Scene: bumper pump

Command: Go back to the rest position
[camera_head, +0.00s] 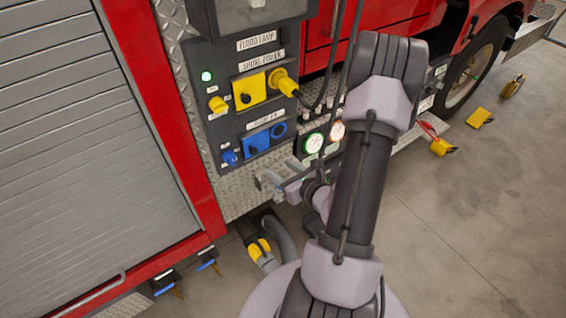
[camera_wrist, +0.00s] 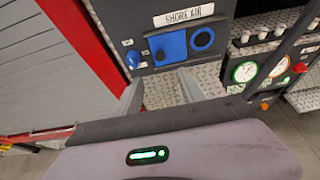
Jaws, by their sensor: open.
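My gripper (camera_head: 268,184) is in front of the lower part of the truck's side panel, just below the blue shore air socket (camera_head: 264,139). In the wrist view, its two fingers (camera_wrist: 160,88) stand apart with nothing between them, and bare tread plate shows behind. The blue shore air socket (camera_wrist: 180,45) is just above the fingertips in that view. My arm crosses the middle of the head view and hides part of the truck behind it.
The dark panel carries a yellow shore power socket (camera_head: 250,89) with a yellow plug (camera_head: 284,82) beside it. Gauges (camera_head: 314,143) are right of my gripper. A grey hose (camera_head: 284,240) hangs below. Yellow blocks (camera_head: 480,118) lie by the wheel (camera_head: 472,65). Open floor (camera_head: 480,200) lies right.

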